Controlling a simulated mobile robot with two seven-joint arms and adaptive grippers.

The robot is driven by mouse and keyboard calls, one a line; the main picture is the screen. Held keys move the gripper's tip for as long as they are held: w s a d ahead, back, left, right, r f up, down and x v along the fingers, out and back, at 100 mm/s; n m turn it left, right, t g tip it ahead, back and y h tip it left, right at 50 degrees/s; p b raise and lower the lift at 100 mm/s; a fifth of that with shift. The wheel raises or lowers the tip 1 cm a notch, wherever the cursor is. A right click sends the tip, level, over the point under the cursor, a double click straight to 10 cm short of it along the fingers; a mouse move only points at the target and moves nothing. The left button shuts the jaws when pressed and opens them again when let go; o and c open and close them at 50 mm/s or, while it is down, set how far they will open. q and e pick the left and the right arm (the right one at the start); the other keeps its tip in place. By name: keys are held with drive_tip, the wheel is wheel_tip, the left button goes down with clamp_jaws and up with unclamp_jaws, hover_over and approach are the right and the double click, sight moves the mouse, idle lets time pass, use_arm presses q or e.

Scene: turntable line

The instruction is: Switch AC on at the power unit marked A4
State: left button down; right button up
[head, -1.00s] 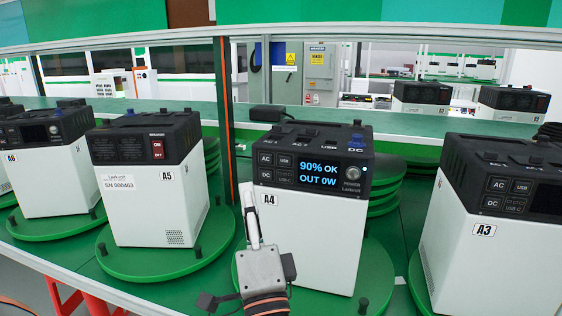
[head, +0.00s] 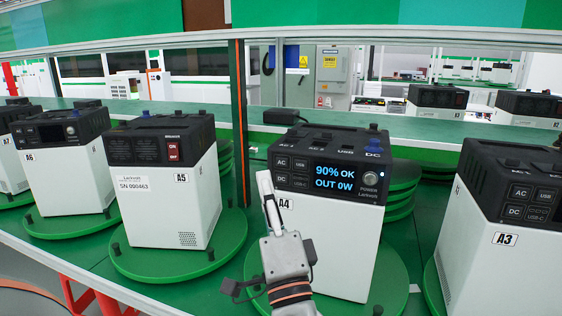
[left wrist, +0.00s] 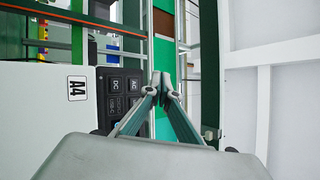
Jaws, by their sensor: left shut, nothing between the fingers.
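The power unit marked A4 (head: 335,235) is a white box with a black top, on a green turntable. Its lit display (head: 335,177) reads "90% OK, OUT 0W". The AC button (head: 282,162) is at the upper left of its front panel, above DC; no lamp shows lit on it. My left gripper (head: 264,174) is shut and empty, its tips just left of and slightly below the AC button. In the left wrist view the closed fingertips (left wrist: 162,82) are beside the AC button (left wrist: 134,85), and appear apart from it. My right gripper is not in view.
Unit A5 (head: 165,195) with a red switch stands to the left, and unit A3 (head: 490,235) to the right, each on a green turntable (head: 190,268). A dark green post (head: 240,120) with an orange stripe rises behind A4's left side.

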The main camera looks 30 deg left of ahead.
sight(273, 151)
use_arm(q)
drive_tip(key=w, duration=0.2)
drive_tip(key=w+a, duration=0.1)
drive_tip(key=w, duration=0.2)
drive_tip(key=shift+f, duration=0.1)
drive_tip(key=shift+w+a, duration=0.15)
drive_tip(key=shift+w, duration=0.15)
idle(0.4)
idle(0.4)
drive_tip(key=shift+w, duration=0.1)
drive_tip(key=shift+w+a+b, duration=0.1)
drive_tip(key=shift+w+b, duration=0.2)
drive_tip(key=shift+w, duration=0.05)
